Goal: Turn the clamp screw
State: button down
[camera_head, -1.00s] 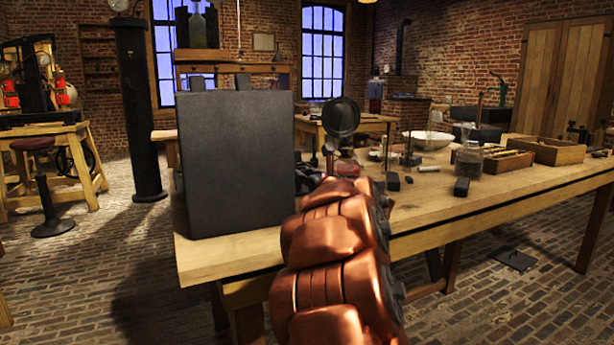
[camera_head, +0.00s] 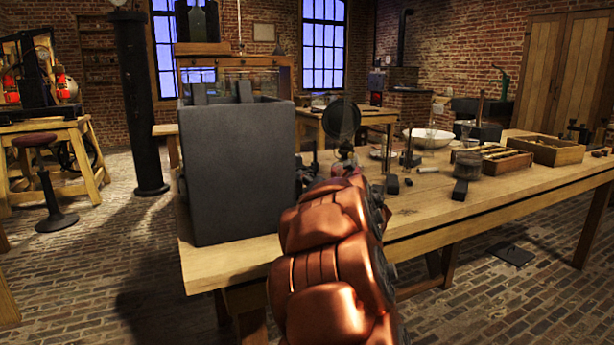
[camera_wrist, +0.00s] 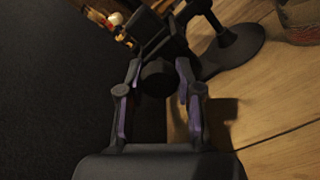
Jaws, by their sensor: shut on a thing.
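A dark round knob, which looks like the clamp screw (camera_wrist: 158,78), sits between the two purple-padded fingers of my gripper (camera_wrist: 157,66) in the wrist view. My gripper is shut on it, with one finger on each side. The knob joins a dark clamp body (camera_wrist: 165,40) just beyond it. A black stand with a round base (camera_wrist: 240,48) stands on the wood beside it. In the head view my copper-coloured arm hides the gripper and most of the clamp. Whether the knob is turned cannot be told.
A large dark box (camera_head: 235,170) with an open top stands left of my arm on the wooden table (camera_head: 430,215). A black disc (camera_head: 342,120) rises behind my arm.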

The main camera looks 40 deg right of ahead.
jog(key=shift+r+m+p, duration=0.1)
jog(key=shift+m+p, duration=0.25)
jog(key=shift+m, duration=0.25)
jog(key=c, duration=0.7)
grip_release()
jog(key=shift+c, duration=0.2)
jog(key=v, duration=1.2)
